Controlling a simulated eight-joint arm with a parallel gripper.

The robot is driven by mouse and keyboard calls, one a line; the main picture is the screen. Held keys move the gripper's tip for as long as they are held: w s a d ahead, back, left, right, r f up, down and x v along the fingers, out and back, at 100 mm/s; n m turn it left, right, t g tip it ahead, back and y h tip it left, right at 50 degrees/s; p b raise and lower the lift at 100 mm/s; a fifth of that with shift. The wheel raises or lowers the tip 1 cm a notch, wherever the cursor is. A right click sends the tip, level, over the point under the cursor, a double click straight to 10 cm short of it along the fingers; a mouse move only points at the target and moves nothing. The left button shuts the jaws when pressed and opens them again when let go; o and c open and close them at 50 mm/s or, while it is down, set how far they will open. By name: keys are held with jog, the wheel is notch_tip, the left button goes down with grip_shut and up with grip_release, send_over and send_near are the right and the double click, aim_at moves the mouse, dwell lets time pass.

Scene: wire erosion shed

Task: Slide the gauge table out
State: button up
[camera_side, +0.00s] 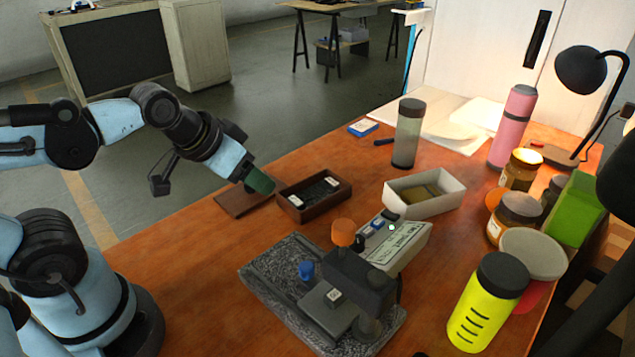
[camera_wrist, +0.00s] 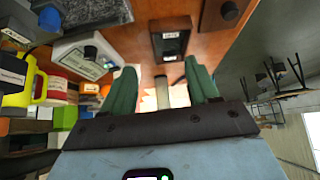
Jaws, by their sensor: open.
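The gauge stands on a speckled dark granite base (camera_side: 262,262) at the front middle of the bench. It has a blue knob (camera_side: 306,270), an orange knob (camera_side: 343,232) and a dark body. A flat grey table (camera_side: 318,308) sits low on it, with a small marked block (camera_side: 334,297) on top. Part of the granite (camera_wrist: 97,12) shows at the top of the wrist view. My gripper (camera_side: 258,182) is up and left of the gauge, well apart from it. In the wrist view its two green fingers (camera_wrist: 161,88) are spread with nothing held.
A dark wooden box (camera_side: 315,197) and a white tray (camera_side: 424,192) stand behind the gauge. A readout unit (camera_side: 400,242) is right beside it. A brown board (camera_side: 245,199) lies below my gripper. A yellow bottle (camera_side: 488,303) and jars crowd the right. Bench left of the granite is clear.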

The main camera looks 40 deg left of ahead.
jog(key=shift+c, duration=0.7)
jog(key=m+g+h, duration=0.3)
jog(key=m+g, duration=0.1)
jog(key=m, duration=0.5)
send_near(304, 266)
notch_tip(304, 266, up, 3)
jog(key=a, duration=0.1)
jog(key=shift+s+x, duration=0.2)
jog(key=shift+x, duration=2.7)
jog(key=shift+s+x, duration=0.15)
jog(key=shift+x, duration=2.75)
jog(key=shift+d, duration=0.1)
grip_shut()
